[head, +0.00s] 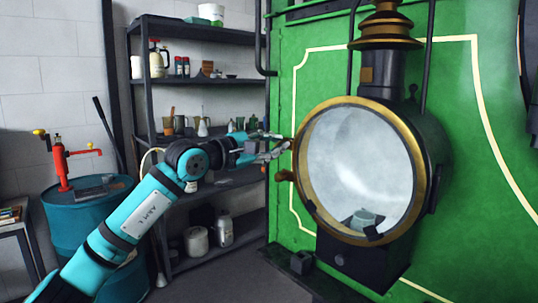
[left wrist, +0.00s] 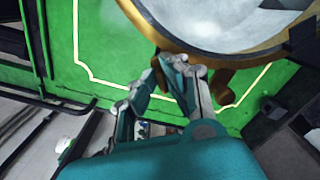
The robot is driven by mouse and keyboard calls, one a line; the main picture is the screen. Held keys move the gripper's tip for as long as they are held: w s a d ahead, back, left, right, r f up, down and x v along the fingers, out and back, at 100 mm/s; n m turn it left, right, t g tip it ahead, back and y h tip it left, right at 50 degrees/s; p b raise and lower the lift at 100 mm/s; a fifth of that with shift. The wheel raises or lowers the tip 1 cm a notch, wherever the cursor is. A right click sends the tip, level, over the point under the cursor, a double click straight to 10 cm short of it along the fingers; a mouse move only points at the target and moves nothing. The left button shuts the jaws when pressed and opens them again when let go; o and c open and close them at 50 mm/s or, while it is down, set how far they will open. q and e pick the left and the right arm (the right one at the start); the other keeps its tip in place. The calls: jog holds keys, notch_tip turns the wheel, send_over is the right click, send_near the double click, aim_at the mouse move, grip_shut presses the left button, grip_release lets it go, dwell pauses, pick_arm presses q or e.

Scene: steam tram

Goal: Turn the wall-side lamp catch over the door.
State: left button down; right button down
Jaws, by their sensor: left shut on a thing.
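The large round lamp (head: 405,110) has a brass-rimmed glass door (head: 345,160) and stands against the green tram front. My left gripper (head: 279,147) reaches the rim's left side. In the left wrist view its fingertips (left wrist: 170,68) are closed around a small brown piece at the rim, apparently the wall-side catch (left wrist: 160,71); the fingers hide most of it, so its exact angle cannot be told. A brown curved handle (head: 285,175) sticks out from the rim just below the gripper; it also shows in the left wrist view (left wrist: 220,84). My right gripper is out of view.
A dark shelf rack (head: 200,87) with bottles and jars stands behind my left arm. A blue drum (head: 85,210) with a red hand pump (head: 62,165) is at the left. The green tram front (head: 475,120) lies close behind the lamp.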

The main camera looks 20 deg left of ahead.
pick_arm(q)
jog(key=shift+a+r+m+b, duration=0.15)
jog(key=shift+m+b, duration=0.45)
jog(key=shift+m, duration=1.1)
jog(key=shift+a+f+m+b, duration=0.15)
jog(key=shift+m+b, duration=0.45)
jog(key=shift+m, duration=1.1)
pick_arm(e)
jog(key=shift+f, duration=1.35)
pick_arm(q)
jog(key=shift+r, duration=0.1)
jog(key=c, duration=1.7)
grip_release()
jog(key=shift+o, duration=1.3)
jog(key=shift+a+f, duration=0.2)
jog(key=shift+f, duration=0.15)
jog(key=shift+d, duration=0.15)
jog(key=v, duration=1.2)
jog(key=shift+a, duration=0.3)
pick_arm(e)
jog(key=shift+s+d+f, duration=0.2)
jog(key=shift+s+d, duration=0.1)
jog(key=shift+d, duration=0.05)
